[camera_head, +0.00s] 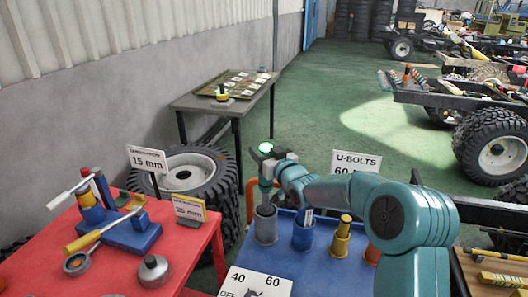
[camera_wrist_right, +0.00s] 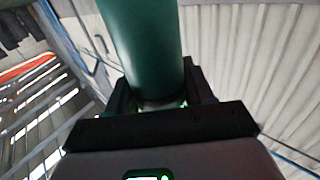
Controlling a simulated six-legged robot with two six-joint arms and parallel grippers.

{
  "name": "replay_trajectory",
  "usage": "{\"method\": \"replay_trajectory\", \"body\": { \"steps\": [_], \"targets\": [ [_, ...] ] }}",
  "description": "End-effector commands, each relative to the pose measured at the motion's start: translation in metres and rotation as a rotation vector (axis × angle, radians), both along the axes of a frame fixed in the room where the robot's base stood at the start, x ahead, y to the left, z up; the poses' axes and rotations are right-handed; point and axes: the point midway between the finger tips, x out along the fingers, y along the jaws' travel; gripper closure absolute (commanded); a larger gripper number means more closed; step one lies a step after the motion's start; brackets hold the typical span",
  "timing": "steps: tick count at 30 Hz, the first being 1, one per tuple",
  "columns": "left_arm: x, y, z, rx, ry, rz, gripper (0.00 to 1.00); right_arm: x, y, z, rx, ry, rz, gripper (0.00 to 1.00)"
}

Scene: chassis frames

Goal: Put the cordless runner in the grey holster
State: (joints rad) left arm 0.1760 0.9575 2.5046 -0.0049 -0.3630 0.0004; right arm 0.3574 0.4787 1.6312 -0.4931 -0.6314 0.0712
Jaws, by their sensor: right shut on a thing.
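My right gripper (camera_head: 266,170) is over the blue bench and shut on a teal-green cylindrical tool, which I take to be the cordless runner. In the right wrist view the runner (camera_wrist_right: 148,45) stands between the two dark fingers. In the head view the gripper and arm hide much of it. The grey holster (camera_head: 264,227) is an upright grey cup at the left edge of the blue bench. It is directly below the gripper, and the held tool lines up with its mouth. I cannot tell how deep the tool's lower end sits. My left gripper is out of view.
A blue holster (camera_head: 303,236), a yellow fitting (camera_head: 342,236) and an orange cup (camera_head: 372,254) stand to the right on the blue bench (camera_head: 325,272). A red table (camera_head: 190,247) with a blue fixture (camera_head: 125,233) is at left. A U-bolts sign (camera_head: 355,161) stands behind.

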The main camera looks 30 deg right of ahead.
Motion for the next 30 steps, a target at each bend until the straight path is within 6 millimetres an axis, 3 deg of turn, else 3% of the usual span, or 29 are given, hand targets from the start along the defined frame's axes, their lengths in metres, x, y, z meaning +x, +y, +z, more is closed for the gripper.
{"method": "replay_trajectory", "body": {
  "steps": [16, 17, 18, 26, 30],
  "targets": [
    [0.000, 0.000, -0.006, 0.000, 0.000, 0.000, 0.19, 0.000, 0.000, -0.005, -0.003, -0.010, -0.001, 1.00],
    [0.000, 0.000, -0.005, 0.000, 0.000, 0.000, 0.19, 0.000, 0.000, -0.007, -0.001, -0.002, 0.000, 0.39],
    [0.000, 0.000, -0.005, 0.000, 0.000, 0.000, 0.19, 0.000, 0.000, -0.007, -0.001, -0.002, 0.000, 0.26],
    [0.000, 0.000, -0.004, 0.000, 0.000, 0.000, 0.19, 0.000, 0.000, -0.007, -0.001, -0.001, 0.000, 0.23],
    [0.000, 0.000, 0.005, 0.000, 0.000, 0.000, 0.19, 0.000, 0.000, 0.000, -0.001, -0.001, 0.000, 0.23]
  ]
}}
